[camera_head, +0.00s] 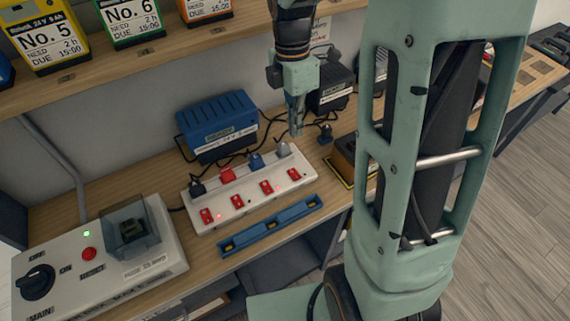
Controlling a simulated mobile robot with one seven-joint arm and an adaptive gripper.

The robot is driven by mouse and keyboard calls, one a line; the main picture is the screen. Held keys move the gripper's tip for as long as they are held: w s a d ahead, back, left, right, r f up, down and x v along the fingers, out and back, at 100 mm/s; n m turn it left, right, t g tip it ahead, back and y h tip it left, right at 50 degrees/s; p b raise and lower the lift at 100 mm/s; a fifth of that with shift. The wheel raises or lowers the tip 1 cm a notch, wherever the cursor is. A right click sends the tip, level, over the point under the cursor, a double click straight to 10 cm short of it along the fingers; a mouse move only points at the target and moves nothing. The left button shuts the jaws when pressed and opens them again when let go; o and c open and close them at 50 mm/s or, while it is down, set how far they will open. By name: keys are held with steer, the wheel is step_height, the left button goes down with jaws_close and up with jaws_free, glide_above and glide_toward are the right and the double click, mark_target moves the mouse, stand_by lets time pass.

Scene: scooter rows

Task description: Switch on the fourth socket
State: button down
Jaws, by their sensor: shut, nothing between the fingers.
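A white power strip (243,220) lies on the wooden bench. A black plug (197,187), a red plug (228,174), a blue plug (256,160) and a grey plug (283,150) sit along its back row. In front of each is a red switch; the leftmost switch (207,215) and the rightmost switch (294,174) are at the ends. Small red lights show beside some switches; exact rocker positions are too small to tell. My gripper (296,129) is shut and empty, pointing down near the grey plug at the strip's right end. Any contact cannot be told.
A blue charger (218,127) stands behind the strip and a black charger (329,95) behind my gripper. A blue tray (270,228) lies in front. A grey control box (95,260) with a knob is at left. A shelf (150,58) with numbered batteries overhangs the bench.

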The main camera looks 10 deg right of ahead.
mark_target(297, 177)
steer(key=shift+s+a+f, duration=0.1)
steer(key=shift+a+f, duration=0.1)
stand_by(0.3)
steer(key=f, duration=0.4)
steer(key=s+f, duration=0.1)
steer(key=f, duration=0.9)
steer(key=shift+s+d, duration=0.3)
steer(key=shift+s+f+b, duration=0.15)
steer(key=shift+f+b, duration=0.25)
steer(key=shift+b, duration=0.2)
steer(key=shift+r, duration=0.1)
steer(key=shift+w+a+r+p, duration=0.1)
steer(key=shift+w+a+p, duration=0.05)
steer(key=shift+w, duration=0.25)
steer(key=shift+w+a+r+p, duration=0.1)
steer(key=shift+w+p, duration=0.05)
steer(key=shift+w, duration=0.2)
